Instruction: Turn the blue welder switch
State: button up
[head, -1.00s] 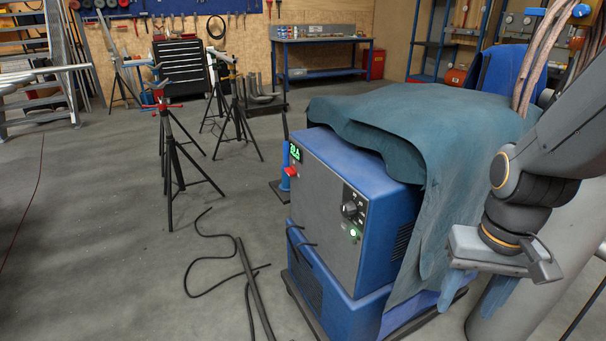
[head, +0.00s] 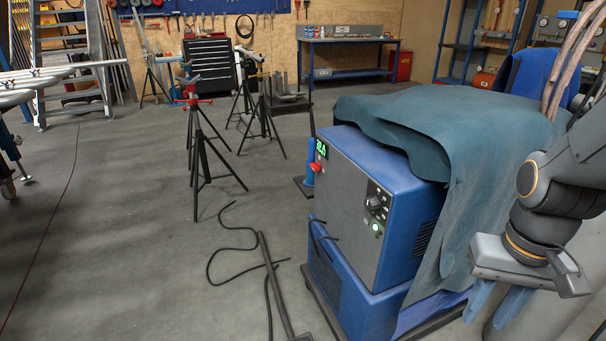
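The blue welder (head: 403,190) stands at centre right in the head view, with a grey front panel. A dark rotary switch (head: 377,203) sits on a black plate at the panel's right side. Its exact angle is too small to read. A lit green-white lamp (head: 377,229) is just below it. A green display (head: 321,149) and a small red part (head: 315,167) are at the panel's upper left. My gripper (head: 494,309) is at the lower right, fingers pointing down and apart, empty. It is right of the welder, in front of the draped cover, well away from the switch.
A teal cover (head: 470,130) drapes over the welder's top and right side. A black cable (head: 234,250) and dark bar (head: 272,285) lie on the floor left of the welder. Black tripod stands (head: 203,150) are farther back. The floor at left is mostly clear.

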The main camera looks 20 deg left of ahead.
aim_at(316, 167)
jog(key=k, duration=0.4)
jog(key=u, duration=2.7)
jog(key=i, duration=2.5)
jog(key=z, duration=3.3)
jog(key=i, duration=0.5)
jog(key=u, duration=0.05)
